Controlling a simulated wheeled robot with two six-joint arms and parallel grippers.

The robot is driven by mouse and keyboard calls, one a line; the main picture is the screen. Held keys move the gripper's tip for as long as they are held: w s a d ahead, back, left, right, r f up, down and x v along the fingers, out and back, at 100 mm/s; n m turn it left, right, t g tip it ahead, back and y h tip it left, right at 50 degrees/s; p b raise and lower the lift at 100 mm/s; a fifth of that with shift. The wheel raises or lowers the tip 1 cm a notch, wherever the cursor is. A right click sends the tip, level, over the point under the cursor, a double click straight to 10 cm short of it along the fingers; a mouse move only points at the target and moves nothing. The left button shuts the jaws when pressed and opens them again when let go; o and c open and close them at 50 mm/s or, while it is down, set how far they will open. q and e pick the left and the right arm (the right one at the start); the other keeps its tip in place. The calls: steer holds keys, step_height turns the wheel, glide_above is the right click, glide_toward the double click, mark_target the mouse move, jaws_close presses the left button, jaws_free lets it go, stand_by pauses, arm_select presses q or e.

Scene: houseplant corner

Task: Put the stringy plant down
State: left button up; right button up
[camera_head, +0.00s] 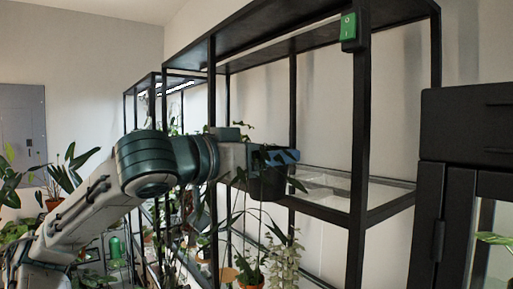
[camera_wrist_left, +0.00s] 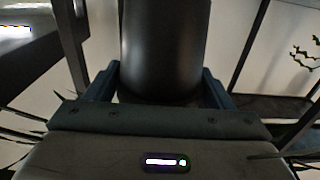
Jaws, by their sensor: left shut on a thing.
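My left gripper (camera_head: 278,157) is shut on a dark pot (camera_head: 268,184), with the blue fingers at the pot's upper part. Thin green leaves stick out around the pot and hang below it. In the left wrist view the dark pot (camera_wrist_left: 165,45) fills the middle between the two fingers of my left gripper (camera_wrist_left: 160,88). The pot is held in front of the black shelf rack, near the level of its glass shelf (camera_head: 340,187). I cannot tell whether it touches the shelf. My right gripper is not in view.
The black rack's front post (camera_head: 359,130) stands right of the pot. The visible part of the glass shelf looks bare. Several potted plants, one in an orange pot (camera_head: 250,285), stand below. A dark cabinet (camera_head: 465,130) is at the right.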

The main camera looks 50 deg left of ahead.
arm_select(q)
steer(key=shift+w+r+p, duration=0.1)
steer(key=shift+w+p, duration=0.25)
steer(key=shift+w, duration=0.1)
steer(key=w+p, duration=0.2)
steer(key=w, duration=0.1)
steer(key=shift+d+r+p, duration=0.1)
steer(key=shift+d+p, duration=0.1)
steer(key=shift+p, duration=0.2)
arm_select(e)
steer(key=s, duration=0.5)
arm_select(q)
steer(key=w+p, duration=0.6)
steer(key=p, duration=0.1)
steer(key=w+p, duration=0.4)
steer(key=shift+d, duration=0.35)
steer(key=w+p, duration=0.4)
steer(key=w, duration=0.1)
steer(key=shift+w+d, duration=0.15)
steer(key=shift+d, duration=0.1)
steer(key=shift+f, duration=0.55)
steer(key=shift+s+d+f+b, duration=0.1)
steer(key=shift+s+f+b, duration=0.15)
steer(key=shift+s+b, duration=0.25)
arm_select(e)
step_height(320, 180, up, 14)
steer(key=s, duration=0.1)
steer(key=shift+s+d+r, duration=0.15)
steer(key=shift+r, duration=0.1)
